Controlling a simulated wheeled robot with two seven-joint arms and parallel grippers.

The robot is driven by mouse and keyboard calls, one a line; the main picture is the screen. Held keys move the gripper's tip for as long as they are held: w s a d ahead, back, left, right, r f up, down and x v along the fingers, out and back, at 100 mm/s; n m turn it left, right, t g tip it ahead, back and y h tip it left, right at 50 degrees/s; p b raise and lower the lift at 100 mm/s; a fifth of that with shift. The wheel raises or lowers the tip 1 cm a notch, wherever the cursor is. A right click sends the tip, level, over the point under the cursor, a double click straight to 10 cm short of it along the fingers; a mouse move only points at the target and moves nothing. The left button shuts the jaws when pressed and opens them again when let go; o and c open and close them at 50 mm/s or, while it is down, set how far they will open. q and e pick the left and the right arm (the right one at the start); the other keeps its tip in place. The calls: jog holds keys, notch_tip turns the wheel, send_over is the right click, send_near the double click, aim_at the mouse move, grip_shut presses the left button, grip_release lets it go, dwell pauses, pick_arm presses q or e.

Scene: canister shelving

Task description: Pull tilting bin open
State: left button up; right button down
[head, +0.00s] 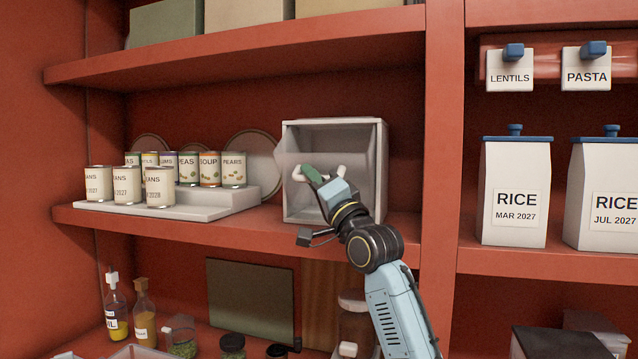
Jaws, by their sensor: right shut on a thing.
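The tilting bin (305,140) is a pale grey box on the middle shelf, right of the cans, with a light front face toward me. A short white handle (342,172) sticks out at the middle of that face. My right gripper (312,174) is at the handle, shut on it; its fingers and wrist cover part of the handle and the lower front. How far the front is tilted is hard to tell. My left gripper is not in view.
Cans (158,186) stand on a stepped white riser (215,203) left of the bin, with round plates behind. A red upright post (442,140) is close on the right, with rice canisters (516,190) beyond it. Bottles (116,312) and jars stand below.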

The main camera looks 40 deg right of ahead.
jog(key=shift+s+a+f, duration=0.2)
jog(key=shift+a+f, duration=0.15)
jog(key=shift+f, duration=0.35)
jog(key=c, duration=1.4)
grip_release()
jog(key=shift+s, duration=0.1)
jog(key=b+v, duration=0.4)
jog(key=v, duration=0.9)
jog(key=shift+s, duration=0.1)
